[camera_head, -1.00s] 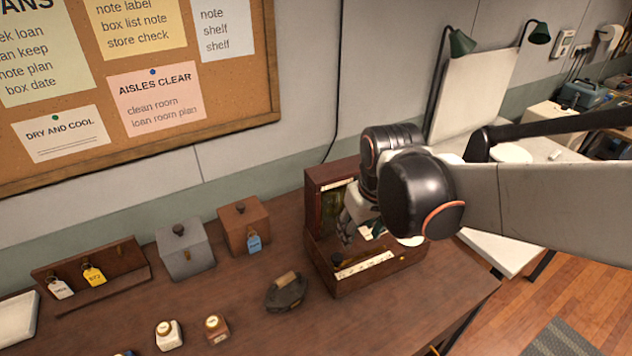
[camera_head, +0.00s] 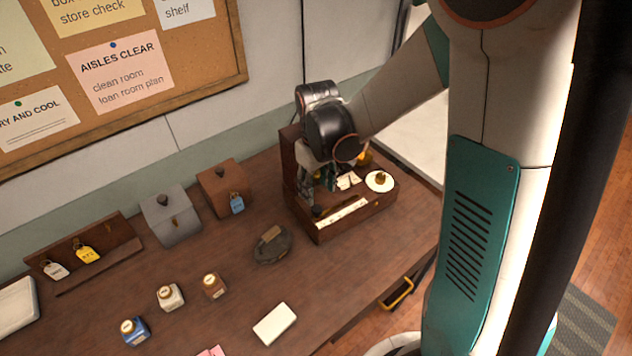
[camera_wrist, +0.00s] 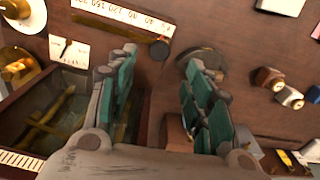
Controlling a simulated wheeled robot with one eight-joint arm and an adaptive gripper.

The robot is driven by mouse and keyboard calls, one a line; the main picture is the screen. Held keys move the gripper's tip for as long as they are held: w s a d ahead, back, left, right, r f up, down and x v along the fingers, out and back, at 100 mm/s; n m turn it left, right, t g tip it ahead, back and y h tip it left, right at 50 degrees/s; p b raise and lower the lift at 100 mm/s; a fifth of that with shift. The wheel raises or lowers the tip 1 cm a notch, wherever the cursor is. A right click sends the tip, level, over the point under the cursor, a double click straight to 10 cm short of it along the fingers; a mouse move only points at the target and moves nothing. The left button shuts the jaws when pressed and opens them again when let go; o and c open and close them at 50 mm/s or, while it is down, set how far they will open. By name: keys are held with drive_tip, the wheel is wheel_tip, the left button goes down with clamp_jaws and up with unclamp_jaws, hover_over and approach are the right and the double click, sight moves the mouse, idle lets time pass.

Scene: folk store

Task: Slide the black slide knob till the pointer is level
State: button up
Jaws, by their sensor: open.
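The black slide knob (camera_wrist: 160,50) sits at one end of a pale numbered scale strip (camera_wrist: 120,12) on the wooden balance box (camera_head: 318,236). In the head view the strip (camera_head: 343,212) runs along the box's front. A small white card (camera_wrist: 69,51) carries a dark pointer; it looks tilted, but it is too small to judge its angle well. My gripper (camera_wrist: 163,58) is open and empty, pointing down over the left part of the box. In the wrist view its fingertips lie either side of the knob; I cannot tell whether they touch it.
A white round pan (camera_head: 380,181) stands at the box's right, with a brass piece on it.

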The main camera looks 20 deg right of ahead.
sight(317, 208)
drive_tip(key=shift+f+b, duration=2.65)
drive_tip(key=shift+f, duration=1.65)
drive_tip(key=shift+f, duration=0.1)
drive_tip(key=shift+c, duration=0.3)
drive_tip(key=c, duration=0.7)
drive_tip(key=shift+c, duration=0.2)
